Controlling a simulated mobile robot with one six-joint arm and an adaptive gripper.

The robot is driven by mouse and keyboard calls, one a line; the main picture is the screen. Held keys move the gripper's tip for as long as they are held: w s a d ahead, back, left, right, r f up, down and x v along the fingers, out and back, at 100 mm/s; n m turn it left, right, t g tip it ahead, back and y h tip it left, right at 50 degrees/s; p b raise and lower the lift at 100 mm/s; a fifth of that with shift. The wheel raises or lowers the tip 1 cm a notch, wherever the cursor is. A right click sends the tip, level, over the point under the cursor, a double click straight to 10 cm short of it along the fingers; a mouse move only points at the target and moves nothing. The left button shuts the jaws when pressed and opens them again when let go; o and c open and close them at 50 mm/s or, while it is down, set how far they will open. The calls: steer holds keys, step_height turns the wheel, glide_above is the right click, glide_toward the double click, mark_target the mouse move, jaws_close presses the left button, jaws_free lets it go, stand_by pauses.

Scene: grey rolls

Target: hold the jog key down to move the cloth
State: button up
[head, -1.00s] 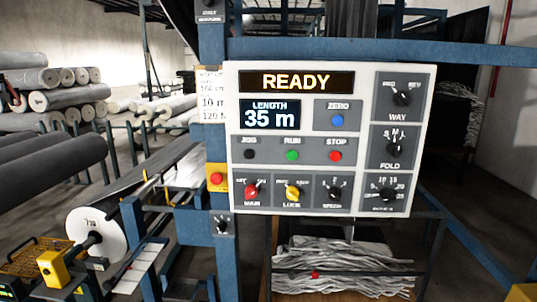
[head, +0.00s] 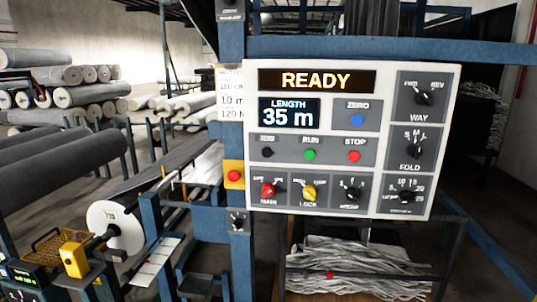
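The control panel (head: 384,198) faces me on a blue frame. Its jog key (head: 267,152) is a small black button at the left of the key row, with nothing touching it. The display (head: 316,80) reads READY and the length display (head: 289,114) reads 35 m. Grey cloth (head: 195,165) slopes through the machine left of the panel. Folded pale cloth (head: 355,268) lies in a heap below the panel. My gripper is not in view.
Beside jog are a green run key (head: 310,155) and a red stop key (head: 353,156). Red, yellow and black knobs sit below. A red emergency button (head: 234,176) is on a yellow box at left. Grey rolls (head: 65,95) are stacked at far left. Blue beams frame the panel.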

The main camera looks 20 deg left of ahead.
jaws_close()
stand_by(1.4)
